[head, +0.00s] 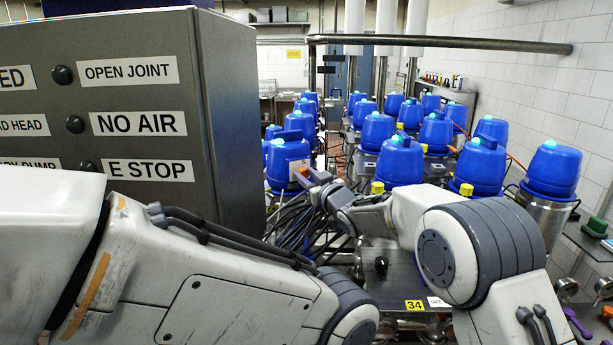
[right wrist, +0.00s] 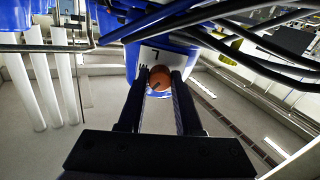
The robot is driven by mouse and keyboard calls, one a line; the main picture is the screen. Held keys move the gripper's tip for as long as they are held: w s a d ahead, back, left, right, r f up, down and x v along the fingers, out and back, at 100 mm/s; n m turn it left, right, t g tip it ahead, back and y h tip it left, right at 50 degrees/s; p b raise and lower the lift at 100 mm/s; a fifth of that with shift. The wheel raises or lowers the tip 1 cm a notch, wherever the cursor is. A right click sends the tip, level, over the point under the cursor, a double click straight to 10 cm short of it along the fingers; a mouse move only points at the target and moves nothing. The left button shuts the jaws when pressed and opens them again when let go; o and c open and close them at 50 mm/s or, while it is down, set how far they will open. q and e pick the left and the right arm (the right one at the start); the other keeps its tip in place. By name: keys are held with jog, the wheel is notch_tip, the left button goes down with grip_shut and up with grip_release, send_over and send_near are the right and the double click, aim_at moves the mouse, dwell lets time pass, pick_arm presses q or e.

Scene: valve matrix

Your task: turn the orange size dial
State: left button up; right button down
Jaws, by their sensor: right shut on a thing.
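The orange size dial (right wrist: 159,78) is a small round knob on the front of a blue valve head (right wrist: 152,55) with a white label. My right gripper (right wrist: 160,84) has its two dark fingers on either side of the dial and is shut on it. In the head view, the right gripper (head: 307,180) reaches the front of a blue valve head (head: 288,160), where a small orange part of the dial (head: 301,171) shows at the fingertips. My left arm crosses the lower left of the head view, and its gripper is not in view.
A grey control cabinet (head: 228,100) with labels stands close at the left. Several blue valve heads (head: 400,160) stand in rows behind and to the right. Dark cables (head: 290,225) hang below the gripped valve, and hoses (right wrist: 230,20) pass close above the fingers.

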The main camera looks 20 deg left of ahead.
jog(key=m, duration=0.6)
jog(key=shift+r+p, duration=0.1)
jog(key=shift+p, duration=0.2)
jog(key=m+p, duration=0.1)
jog(key=m, duration=0.4)
jog(key=m+p, duration=0.2)
jog(key=m, duration=0.4)
jog(key=shift+m, duration=0.4)
jog(key=m+p, duration=0.1)
jog(key=m, duration=0.5)
jog(key=shift+f, duration=0.2)
jog(key=c, duration=0.6)
grip_release()
